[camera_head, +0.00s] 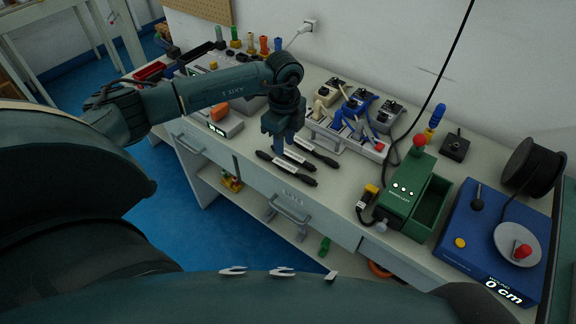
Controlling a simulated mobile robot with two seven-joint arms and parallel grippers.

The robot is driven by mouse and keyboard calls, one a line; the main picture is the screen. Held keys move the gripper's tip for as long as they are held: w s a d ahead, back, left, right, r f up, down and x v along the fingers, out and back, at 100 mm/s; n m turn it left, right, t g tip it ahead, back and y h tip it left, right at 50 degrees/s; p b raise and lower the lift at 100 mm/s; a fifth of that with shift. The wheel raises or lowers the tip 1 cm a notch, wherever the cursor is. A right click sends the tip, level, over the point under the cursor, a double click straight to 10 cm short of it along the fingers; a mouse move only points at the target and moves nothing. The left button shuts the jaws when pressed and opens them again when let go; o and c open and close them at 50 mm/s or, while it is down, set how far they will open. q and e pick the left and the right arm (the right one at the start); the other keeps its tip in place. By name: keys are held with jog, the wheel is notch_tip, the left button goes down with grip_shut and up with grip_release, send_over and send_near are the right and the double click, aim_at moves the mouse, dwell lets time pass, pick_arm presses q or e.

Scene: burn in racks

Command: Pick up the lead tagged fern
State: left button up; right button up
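Several dark leads with white tags lie side by side near the front edge of the workbench (345,188). One is the front lead (286,168), another the middle lead (299,159), and one the back lead (316,152). The tag lettering is too small to read, so I cannot tell which is tagged fern. My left gripper (279,146) points down just above and behind the left ends of the leads. Whether its fingers are open or shut is unclear, and I see no lead held in it. My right gripper is out of view.
Behind the leads stands a grey rack (335,137) with blue and black plugs and cables. To the right are a green box (405,190), a blue measuring unit (493,236) reading 0 cm and a black cable reel (532,167). An orange-topped device (220,113) stands left.

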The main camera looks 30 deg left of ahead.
aim_at(288, 167)
pick_arm(q)
jog(key=f, duration=0.5)
jog(key=d+f+p, duration=0.1)
jog(key=f, duration=0.2)
jog(key=shift+w+f, duration=0.1)
jog(key=shift+f, duration=0.15)
grip_shut()
